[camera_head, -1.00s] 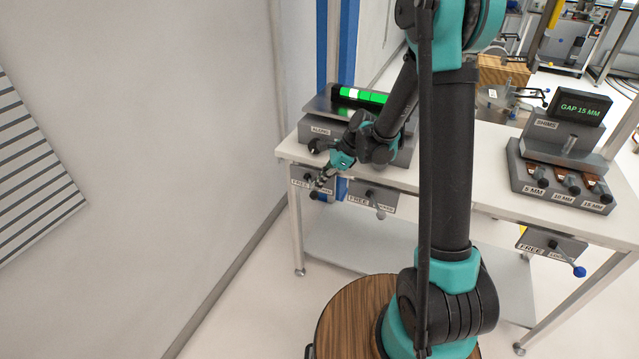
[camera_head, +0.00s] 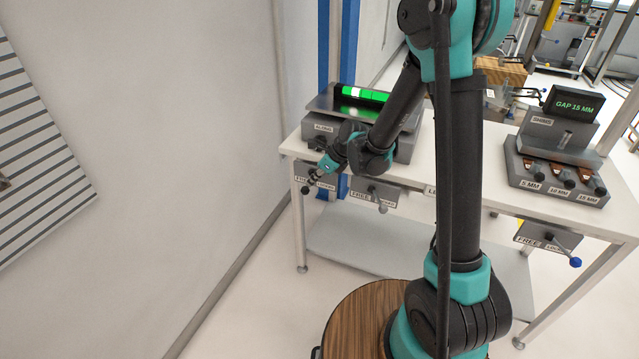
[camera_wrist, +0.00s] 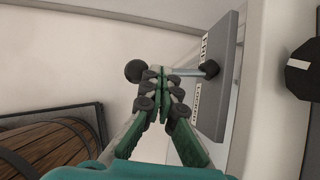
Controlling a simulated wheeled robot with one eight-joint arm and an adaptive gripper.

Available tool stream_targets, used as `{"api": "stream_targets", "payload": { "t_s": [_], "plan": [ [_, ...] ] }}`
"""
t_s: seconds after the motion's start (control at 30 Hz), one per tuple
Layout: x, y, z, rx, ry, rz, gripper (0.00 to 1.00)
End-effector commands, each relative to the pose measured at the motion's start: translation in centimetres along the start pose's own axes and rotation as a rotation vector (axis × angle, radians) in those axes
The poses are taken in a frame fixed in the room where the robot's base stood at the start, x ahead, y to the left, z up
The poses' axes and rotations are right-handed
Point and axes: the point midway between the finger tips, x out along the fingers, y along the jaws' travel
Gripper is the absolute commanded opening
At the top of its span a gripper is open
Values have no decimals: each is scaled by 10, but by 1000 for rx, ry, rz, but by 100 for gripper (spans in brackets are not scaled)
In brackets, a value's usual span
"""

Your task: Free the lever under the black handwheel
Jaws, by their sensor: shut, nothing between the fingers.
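The black handwheel (camera_head: 318,143) is on the front of the grey unit at the table's left end; in the wrist view a dark wheel (camera_wrist: 303,70) shows at the right edge. Under it hangs a grey panel (camera_wrist: 218,85) labelled FREE and LOCKED. Its lever (camera_wrist: 188,71) runs from a dark pivot to a dark ball knob (camera_wrist: 135,70), pointing down from the pivot. My gripper (camera_wrist: 161,72) is shut and empty, its fingertips at the rod between knob and pivot; it also shows in the head view (camera_head: 313,178). I cannot tell whether they touch the rod.
A second FREE panel with a lever (camera_head: 383,208) hangs just to the right, and a third with a blue knob (camera_head: 575,262) hangs farther right. The GAP 15 MM display (camera_head: 574,104) stands above the shims. A wall rises left of the table.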

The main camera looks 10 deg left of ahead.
Motion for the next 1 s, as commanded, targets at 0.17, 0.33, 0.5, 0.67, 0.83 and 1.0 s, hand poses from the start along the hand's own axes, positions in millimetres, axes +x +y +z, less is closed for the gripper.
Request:
{"api": "stream_targets", "payload": {
  "t_s": [0.17, 0.33, 0.5, 0.67, 0.83, 1.0],
  "plan": [
    [7, 2, 10, 85, 0, -57, 0],
    [11, 3, 16, 91, 1, -60, 0],
    [14, 4, 21, 91, 0, -59, 0],
    [16, 4, 25, 91, 0, -59, 0],
    [19, 5, 28, 90, 0, -59, 0],
    [21, 4, 32, 90, 0, -59, 0]
  ]
}}
